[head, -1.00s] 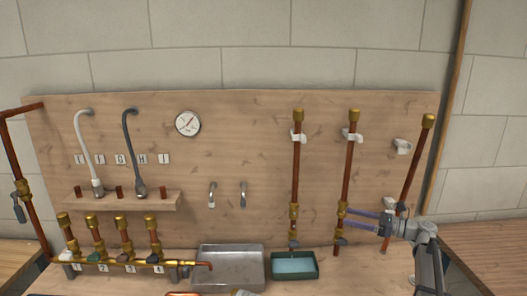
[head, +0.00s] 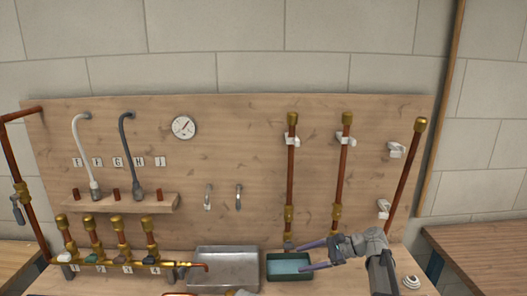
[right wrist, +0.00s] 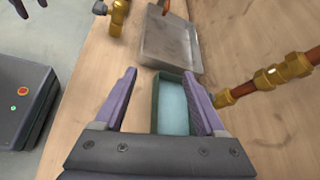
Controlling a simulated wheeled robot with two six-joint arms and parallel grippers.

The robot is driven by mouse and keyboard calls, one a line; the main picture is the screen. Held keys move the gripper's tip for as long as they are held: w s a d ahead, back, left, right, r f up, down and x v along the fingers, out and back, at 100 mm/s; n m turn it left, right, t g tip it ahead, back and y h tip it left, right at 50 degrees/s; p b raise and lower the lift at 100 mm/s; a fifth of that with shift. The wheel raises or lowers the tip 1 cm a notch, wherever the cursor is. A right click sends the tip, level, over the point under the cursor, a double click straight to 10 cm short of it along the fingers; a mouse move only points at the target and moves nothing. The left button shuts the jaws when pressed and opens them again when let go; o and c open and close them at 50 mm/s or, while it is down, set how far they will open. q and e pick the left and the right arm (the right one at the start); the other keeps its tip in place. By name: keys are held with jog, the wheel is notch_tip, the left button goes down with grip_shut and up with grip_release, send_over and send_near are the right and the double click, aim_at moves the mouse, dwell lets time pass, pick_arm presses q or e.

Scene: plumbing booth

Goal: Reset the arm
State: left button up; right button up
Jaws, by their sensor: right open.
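My right gripper (head: 302,256) is open and empty, with its purple fingers above the right part of the green tray of light blue water or lining (head: 288,266). In the right wrist view the open fingers (right wrist: 162,100) straddle the picture of that tray (right wrist: 172,108); nothing is between them. My right arm comes in from the lower right in the head view.
A metal basin (head: 228,266) stands left of the green tray. Three copper pipes with brass fittings stand at the board's right, the middle one (head: 340,180) behind my right gripper. Several brass valves (head: 105,228) line the lower left. A gauge (head: 183,127) hangs above.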

jog(key=s+a+f+n+g+h+p, duration=0.1)
jog(key=s+a+f+n+g+h, duration=0.35)
jog(key=s+a, duration=0.45)
jog(key=s+f+n+t+h+p, duration=0.1)
jog(key=s+f+n+h, duration=0.1)
jog(key=s+n+h, duration=0.2)
jog(key=s+d+f+n+t+h+p, duration=0.1)
jog(key=s+n+h, duration=0.4)
jog(key=s+n, duration=0.6)
jog(key=shift+s+d+f, duration=0.25)
jog(key=shift+s+f, duration=0.1)
jog(key=shift+s, duration=0.5)
dwell(0.6)
